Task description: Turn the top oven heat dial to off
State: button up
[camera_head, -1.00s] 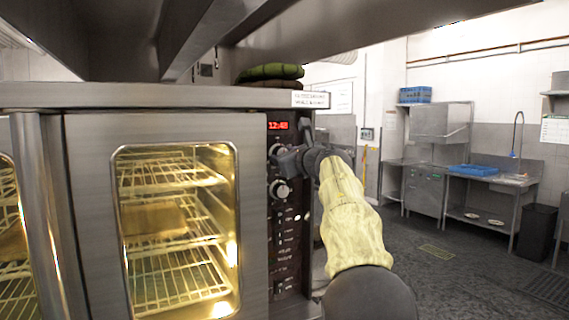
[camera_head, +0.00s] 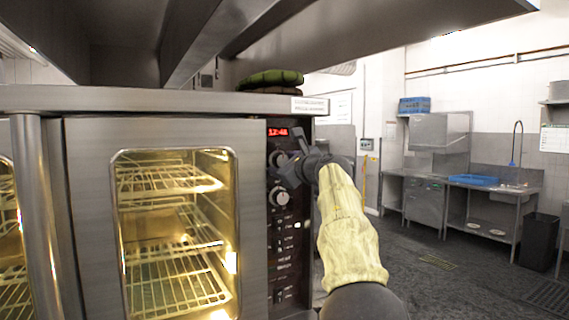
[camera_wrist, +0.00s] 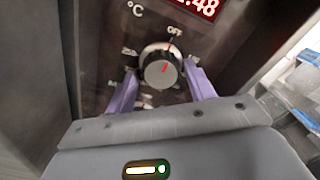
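The top oven heat dial (camera_wrist: 160,66) is a round knob with a silver face and a short red mark. In the wrist view the red mark tilts up and right, roughly toward the printed OFF label above the dial. My gripper (camera_head: 292,153) is at the oven's control panel (camera_head: 284,235), partly covering the top dial in the head view. In the wrist view its two purple-grey fingers stand on either side of the dial, with small gaps showing, so the gripper is open around it. Whether a fingertip touches the dial is unclear.
A second dial (camera_head: 279,196) sits just below, with several switches under it. The red clock display (camera_head: 278,132) is above. The lit oven door (camera_head: 90,200) is to the left. A metal shelf (camera_head: 300,45) overhangs above. Open floor (camera_head: 420,280) lies to the right.

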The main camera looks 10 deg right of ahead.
jog(key=shift+o, duration=0.2)
jog(key=shift+s+r, duration=0.1)
jog(key=shift+r, duration=0.05)
jog(key=b+v, duration=0.7)
jog(key=v, duration=1)
jog(key=shift+s, duration=0.2)
